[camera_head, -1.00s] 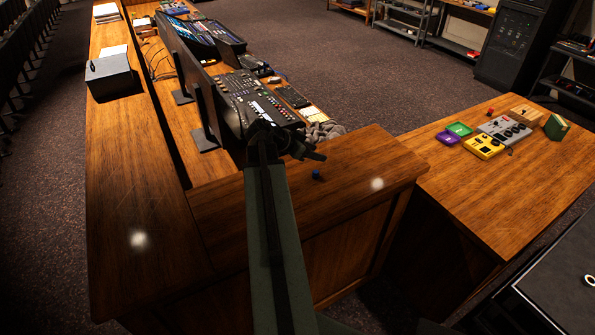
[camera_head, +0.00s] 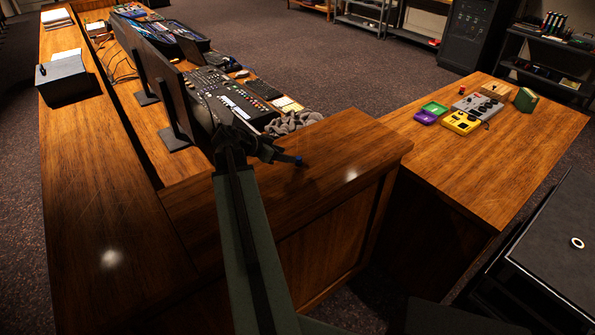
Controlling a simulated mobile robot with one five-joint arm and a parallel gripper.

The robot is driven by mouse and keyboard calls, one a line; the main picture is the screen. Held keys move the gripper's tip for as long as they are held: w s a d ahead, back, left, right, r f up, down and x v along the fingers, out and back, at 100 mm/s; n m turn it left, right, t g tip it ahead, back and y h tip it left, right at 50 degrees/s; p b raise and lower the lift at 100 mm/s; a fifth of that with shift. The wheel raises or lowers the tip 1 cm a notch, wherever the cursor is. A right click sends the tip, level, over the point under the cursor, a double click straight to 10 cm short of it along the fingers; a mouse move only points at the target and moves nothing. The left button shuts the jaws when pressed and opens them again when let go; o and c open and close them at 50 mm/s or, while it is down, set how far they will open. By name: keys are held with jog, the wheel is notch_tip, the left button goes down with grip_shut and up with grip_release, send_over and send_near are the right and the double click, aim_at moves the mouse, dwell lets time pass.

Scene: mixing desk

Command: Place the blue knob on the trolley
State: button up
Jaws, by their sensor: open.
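The small blue knob (camera_head: 298,161) is on the brown wooden desk top (camera_head: 330,140), left of the desk's right corner. My gripper (camera_head: 287,157) is open at the end of my arm, low over the desk, with its fingertips right at the knob. Whether the knob is between the fingers or just beyond them is too small to tell. A low black-topped unit (camera_head: 545,215) at the lower right, with a white ring on it, may be the trolley. I cannot be sure of that from this view.
A wooden side table (camera_head: 480,165) at the right holds a yellow device (camera_head: 461,122), a grey device (camera_head: 478,106), green and purple trays and small boxes. Monitors and a mixing console (camera_head: 240,100) stand left of my gripper. Bare desk surface lies right of the knob.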

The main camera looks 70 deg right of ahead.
aim_at(299, 158)
jog(key=shift+b+x, duration=2.25)
jog(key=shift+x, duration=1.9)
jog(key=shift+a, duration=0.1)
grip_shut()
